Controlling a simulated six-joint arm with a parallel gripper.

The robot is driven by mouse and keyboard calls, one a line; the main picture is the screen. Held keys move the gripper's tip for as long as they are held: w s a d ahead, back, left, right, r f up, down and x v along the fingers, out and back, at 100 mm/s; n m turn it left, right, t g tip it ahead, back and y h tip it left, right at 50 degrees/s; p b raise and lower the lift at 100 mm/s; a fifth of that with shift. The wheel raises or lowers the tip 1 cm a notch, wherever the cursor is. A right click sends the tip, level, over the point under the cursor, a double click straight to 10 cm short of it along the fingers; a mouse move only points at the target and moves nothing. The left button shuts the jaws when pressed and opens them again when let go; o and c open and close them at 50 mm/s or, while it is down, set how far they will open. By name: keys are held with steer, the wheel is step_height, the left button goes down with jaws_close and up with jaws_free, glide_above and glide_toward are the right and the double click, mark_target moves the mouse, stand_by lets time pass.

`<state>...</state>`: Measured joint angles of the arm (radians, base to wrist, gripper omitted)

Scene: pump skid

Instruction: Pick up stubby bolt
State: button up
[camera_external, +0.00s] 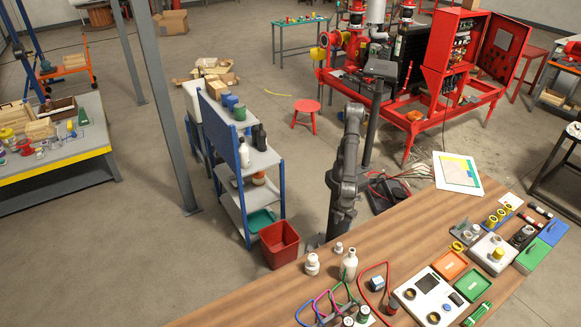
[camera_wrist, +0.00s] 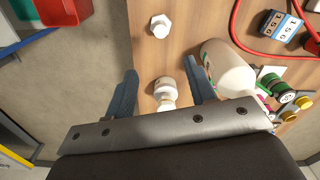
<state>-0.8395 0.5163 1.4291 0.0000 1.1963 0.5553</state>
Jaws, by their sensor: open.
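The stubby bolt looks like a small white piece with a hexagonal head (camera_wrist: 160,26), standing on the wooden bench top beyond my fingertips in the wrist view. It shows as a small pale shape in the external view (camera_external: 338,248). My gripper (camera_wrist: 157,66) is open, its two dark blue-grey fingers wide apart with nothing held. A small white capped jar (camera_wrist: 166,92) appears between the fingers, apparently below them. The bolt is outside the gap, farther up the picture. My gripper cannot be made out clearly in the external view.
A large cream bottle (camera_wrist: 230,70) stands close by the right finger. Bare wood surrounds the bolt.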

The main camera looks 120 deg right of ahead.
steer(key=n, duration=1.4)
glide_toward(339, 244)
steer(key=f, duration=0.5)
steer(key=shift+d+f, duration=0.3)
steer(key=shift+f, duration=0.05)
steer(key=shift+s+a+f, duration=0.1)
steer(key=shift+a+f, duration=0.05)
steer(key=shift+f, duration=1.2)
steer(key=shift+a+f, duration=0.15)
steer(key=shift+f, duration=1.15)
jaws_close()
steer(key=shift+r, duration=0.15)
